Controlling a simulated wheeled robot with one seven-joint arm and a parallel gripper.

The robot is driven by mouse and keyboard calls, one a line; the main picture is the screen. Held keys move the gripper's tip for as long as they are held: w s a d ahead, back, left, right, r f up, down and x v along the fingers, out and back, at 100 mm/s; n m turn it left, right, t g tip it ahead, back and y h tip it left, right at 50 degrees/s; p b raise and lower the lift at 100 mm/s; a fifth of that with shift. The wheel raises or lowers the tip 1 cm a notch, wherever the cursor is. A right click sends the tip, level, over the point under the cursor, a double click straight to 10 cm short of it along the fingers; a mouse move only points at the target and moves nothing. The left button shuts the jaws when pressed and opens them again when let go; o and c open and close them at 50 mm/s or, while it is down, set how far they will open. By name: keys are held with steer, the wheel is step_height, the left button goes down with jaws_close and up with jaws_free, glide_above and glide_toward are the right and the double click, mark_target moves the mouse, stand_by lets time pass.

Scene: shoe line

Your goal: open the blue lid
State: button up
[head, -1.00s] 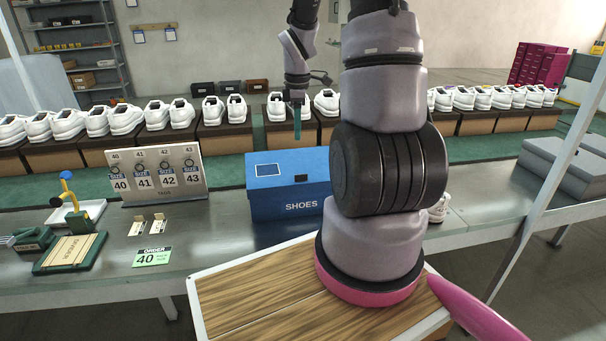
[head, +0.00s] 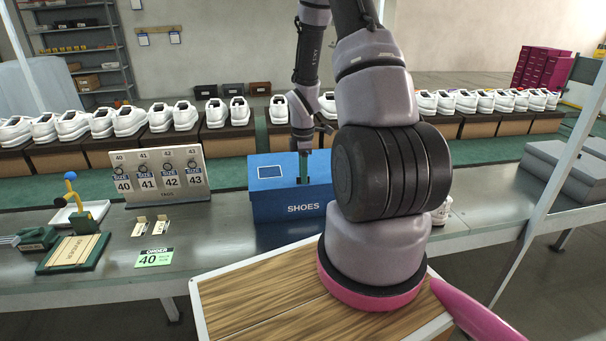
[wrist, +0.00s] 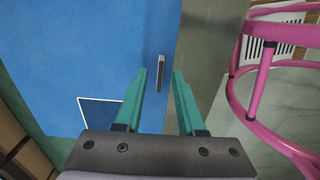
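The blue box marked SHOES (head: 305,208) stands on the metal table with its blue lid (head: 262,172) closed. The lid fills the left of the wrist view (wrist: 100,60). A small dark handle (wrist: 161,74) with a pale face sits near the lid's edge; in the head view my gripper hides it. My gripper (head: 303,168) points down at the lid by the handle. In the wrist view its two green fingers (wrist: 160,76) are apart, with the handle appearing between their tips. I cannot tell whether they touch it.
A tag board (head: 160,175), an order card (head: 154,257) and a green-framed fixture (head: 74,252) are left of the box. White shoes (head: 130,120) on brown boxes line the belt behind. Grey boxes (head: 560,165) are at right. My arm hides the table right of the box.

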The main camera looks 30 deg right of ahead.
steer(key=shift+f, duration=0.2)
jaws_close()
stand_by(1.4)
